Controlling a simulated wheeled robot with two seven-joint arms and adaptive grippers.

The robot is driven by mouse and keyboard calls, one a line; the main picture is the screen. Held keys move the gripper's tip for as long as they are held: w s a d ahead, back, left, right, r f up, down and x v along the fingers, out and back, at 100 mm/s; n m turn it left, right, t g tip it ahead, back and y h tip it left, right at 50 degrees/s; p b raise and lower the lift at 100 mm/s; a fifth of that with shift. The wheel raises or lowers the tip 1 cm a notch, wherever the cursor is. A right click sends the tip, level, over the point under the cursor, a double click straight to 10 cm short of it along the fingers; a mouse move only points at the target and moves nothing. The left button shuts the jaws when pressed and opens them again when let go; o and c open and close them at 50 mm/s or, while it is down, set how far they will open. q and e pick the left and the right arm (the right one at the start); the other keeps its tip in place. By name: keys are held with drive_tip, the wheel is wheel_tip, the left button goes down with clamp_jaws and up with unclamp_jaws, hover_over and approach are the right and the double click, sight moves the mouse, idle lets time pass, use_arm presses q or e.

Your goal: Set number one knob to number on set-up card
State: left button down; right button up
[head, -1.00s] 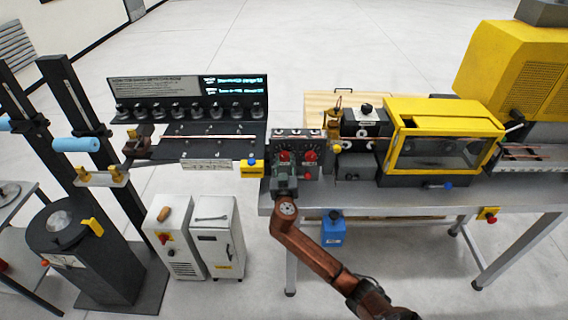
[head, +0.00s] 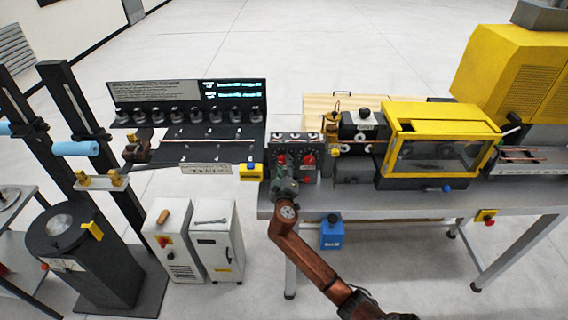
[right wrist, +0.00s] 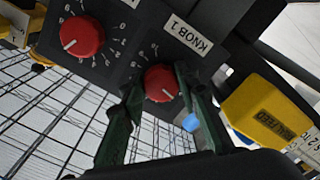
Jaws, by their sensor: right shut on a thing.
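A dark panel carries two red knobs with numbered dials. The knob under the KNOB 1 label (right wrist: 187,34) is the number one knob (right wrist: 161,83); it also shows in the head view (head: 281,159). My right gripper (right wrist: 153,92) is shut on this knob, with one finger on each side. In the head view my right gripper (head: 283,170) reaches it from below. The knob has a white pointer line, and the fingers partly hide its dial. A white card (head: 207,169) hangs at the front of the black bench; its writing is too small to read. My left gripper is not in view.
The second red knob (right wrist: 82,36) sits close beside the gripped one. A yellow box with a blue button (head: 251,171) is just left of the panel. A yellow-framed machine guard (head: 445,112) stands to the right on the grey bench.

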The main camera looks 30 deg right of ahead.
drive_tip(key=shift+n, duration=0.3)
drive_tip(key=o, duration=1.2)
drive_tip(key=shift+c, duration=0.2)
drive_tip(key=v, duration=1.2)
drive_tip(key=shift+f, duration=0.1)
